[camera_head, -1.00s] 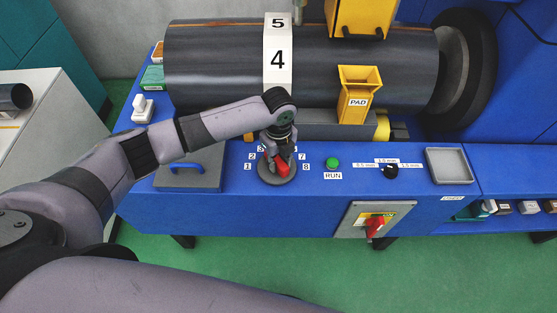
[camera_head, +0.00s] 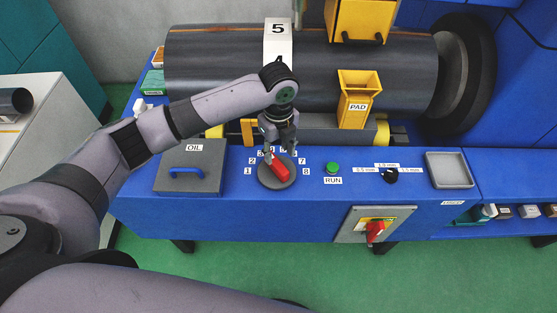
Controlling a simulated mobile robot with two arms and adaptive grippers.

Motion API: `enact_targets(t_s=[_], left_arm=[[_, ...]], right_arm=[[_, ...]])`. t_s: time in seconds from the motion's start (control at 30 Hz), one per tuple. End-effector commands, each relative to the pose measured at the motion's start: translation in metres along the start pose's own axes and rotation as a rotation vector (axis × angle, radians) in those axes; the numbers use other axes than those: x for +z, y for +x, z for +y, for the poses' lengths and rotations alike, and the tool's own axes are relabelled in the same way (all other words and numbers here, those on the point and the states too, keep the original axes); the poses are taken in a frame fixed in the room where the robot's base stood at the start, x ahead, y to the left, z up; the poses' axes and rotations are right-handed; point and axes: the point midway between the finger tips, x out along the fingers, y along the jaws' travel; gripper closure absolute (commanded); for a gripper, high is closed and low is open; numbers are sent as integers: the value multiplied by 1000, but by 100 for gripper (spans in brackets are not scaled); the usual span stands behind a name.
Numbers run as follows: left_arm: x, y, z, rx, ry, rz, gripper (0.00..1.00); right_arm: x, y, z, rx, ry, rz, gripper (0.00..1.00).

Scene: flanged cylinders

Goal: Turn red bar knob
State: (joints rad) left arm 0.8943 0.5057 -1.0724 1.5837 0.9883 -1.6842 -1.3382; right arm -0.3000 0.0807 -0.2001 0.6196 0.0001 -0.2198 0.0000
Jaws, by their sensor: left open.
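The red bar knob (camera_head: 281,171) sits on a round dark grey dial plate (camera_head: 264,178) on the blue bench. The bar lies at a slant, from upper left to lower right. Number labels ring the dial; 1, 2, 7 and 8 show clearly, and those at the back are partly hidden by the gripper. My left gripper (camera_head: 277,150) points down just above and behind the bar's upper end. Its fingers are open, and the bar shows largely free of them. My right gripper is out of view.
A grey OIL lid (camera_head: 188,178) with a blue handle lies left of the dial. A green RUN button (camera_head: 332,168), a black selector knob (camera_head: 390,176) and a grey tray (camera_head: 449,169) are to the right. The large dark cylinder (camera_head: 220,70) and yellow PAD holder (camera_head: 358,98) stand behind. A red switch (camera_head: 375,231) is on the front.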

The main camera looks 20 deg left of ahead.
Motion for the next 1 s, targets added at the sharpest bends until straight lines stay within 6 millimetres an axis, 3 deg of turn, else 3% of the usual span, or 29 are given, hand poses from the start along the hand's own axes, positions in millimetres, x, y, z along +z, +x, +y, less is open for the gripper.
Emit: enact_targets(t_s=[0.1, 0.33, 0.87, 1.0], left_arm=[[0, -22, 0, -2, 2, -2, 58], [0, -42, 0, -1, 0, -1, 58], [0, -43, 0, 0, 0, 0, 58], [-14, -34, 2, -14, -23, 17, 58]], right_arm=[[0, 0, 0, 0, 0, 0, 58], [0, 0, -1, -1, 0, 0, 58], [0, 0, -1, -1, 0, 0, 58], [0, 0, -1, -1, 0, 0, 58]])
